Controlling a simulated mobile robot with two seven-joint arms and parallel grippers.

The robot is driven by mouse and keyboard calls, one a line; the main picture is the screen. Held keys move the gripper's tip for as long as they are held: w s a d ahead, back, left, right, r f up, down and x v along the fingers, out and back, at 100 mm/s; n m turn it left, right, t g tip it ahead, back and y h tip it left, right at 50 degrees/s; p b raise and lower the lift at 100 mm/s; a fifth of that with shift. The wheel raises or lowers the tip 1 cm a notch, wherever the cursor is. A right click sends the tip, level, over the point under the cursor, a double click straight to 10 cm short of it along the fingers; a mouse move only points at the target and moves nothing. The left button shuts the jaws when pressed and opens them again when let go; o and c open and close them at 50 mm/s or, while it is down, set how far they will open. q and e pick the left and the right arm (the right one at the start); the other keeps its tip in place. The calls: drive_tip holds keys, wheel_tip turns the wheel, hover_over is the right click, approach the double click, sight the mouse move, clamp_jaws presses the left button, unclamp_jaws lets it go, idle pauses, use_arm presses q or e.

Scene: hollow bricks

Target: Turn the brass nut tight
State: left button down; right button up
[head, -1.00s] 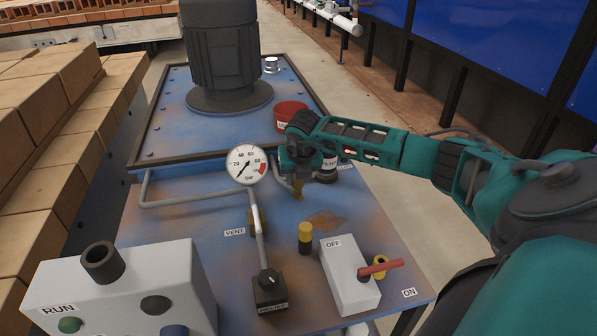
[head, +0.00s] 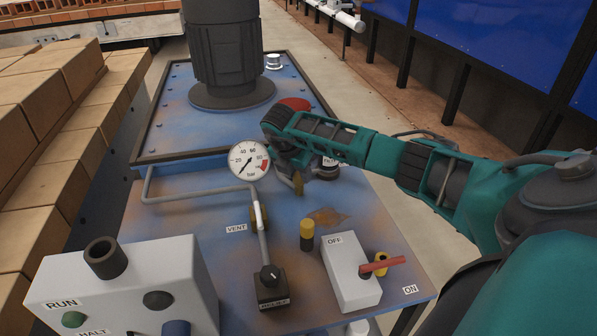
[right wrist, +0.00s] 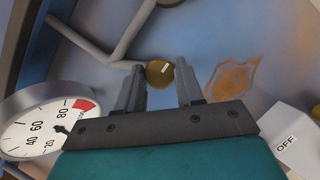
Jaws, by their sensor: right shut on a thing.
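The brass nut (head: 298,183) shows as a small brass piece under my right gripper (head: 291,174), just right of the pressure gauge in the head view. In the right wrist view the brass nut (right wrist: 160,73) is a round brass face with a pale mark, between the two grey fingertips of my right gripper (right wrist: 160,78). The right gripper is shut on the nut. How far the nut is screwed in is hidden. My left gripper is not in view.
A grey switch box (head: 346,270) with a red lever and a yellow-topped post (head: 306,235) stand in front. A red container (head: 295,104) is behind.

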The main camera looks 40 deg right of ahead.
idle(0.5)
drive_tip(key=o, duration=1)
drive_tip(key=shift+o, duration=0.2)
drive_tip(key=shift+r, duration=0.1)
drive_tip(key=p+v, duration=0.2)
drive_tip(key=v, duration=1)
drive_tip(key=shift+a+r, duration=0.25)
drive_tip(key=shift+r, duration=0.1)
